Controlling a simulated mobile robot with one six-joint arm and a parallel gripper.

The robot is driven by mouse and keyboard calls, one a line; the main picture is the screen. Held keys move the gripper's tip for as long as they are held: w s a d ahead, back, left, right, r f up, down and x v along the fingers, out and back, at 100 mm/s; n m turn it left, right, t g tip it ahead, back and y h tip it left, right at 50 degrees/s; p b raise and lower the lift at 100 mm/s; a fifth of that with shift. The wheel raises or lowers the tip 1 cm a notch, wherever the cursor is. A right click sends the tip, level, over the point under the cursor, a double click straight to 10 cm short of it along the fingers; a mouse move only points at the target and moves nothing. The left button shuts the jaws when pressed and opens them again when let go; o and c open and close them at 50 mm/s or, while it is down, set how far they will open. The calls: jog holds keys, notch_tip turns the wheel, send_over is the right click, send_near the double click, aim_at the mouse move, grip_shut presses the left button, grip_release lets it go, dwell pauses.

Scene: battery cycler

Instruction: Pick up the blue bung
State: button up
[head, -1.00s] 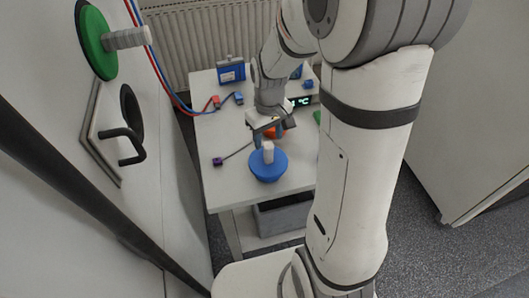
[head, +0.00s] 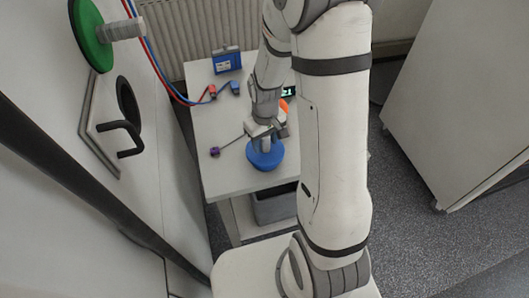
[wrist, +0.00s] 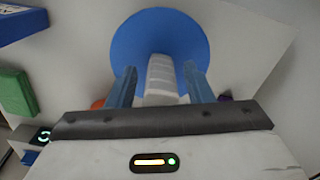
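The blue bung (head: 265,157) stands on the white table near its front edge, a round blue disc with a ribbed pale grip on top. In the wrist view the blue disc (wrist: 160,32) lies beyond the fingers, and its pale grip (wrist: 161,75) stands between them. My gripper (wrist: 160,85) is open, one finger on each side of the grip, with a visible gap at both sides. In the head view my gripper (head: 266,132) is right above the bung and partly hides its grip.
A blue battery-like box (head: 227,60) stands at the table's back, with red (head: 212,91) and blue (head: 235,88) connectors in front. A purple-ended probe (head: 215,152) lies left of the bung. The wrist view shows a green block (wrist: 16,92).

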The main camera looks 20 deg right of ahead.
grip_shut()
jog(key=shift+r, duration=0.1)
dwell(0.4)
notch_tip(320, 180, up, 11)
jog(key=shift+r+p, duration=0.2)
jog(key=shift+p, duration=0.1)
notch_tip(320, 180, up, 4)
jog(key=shift+f+p, duration=0.25)
jog(key=shift+p, duration=1)
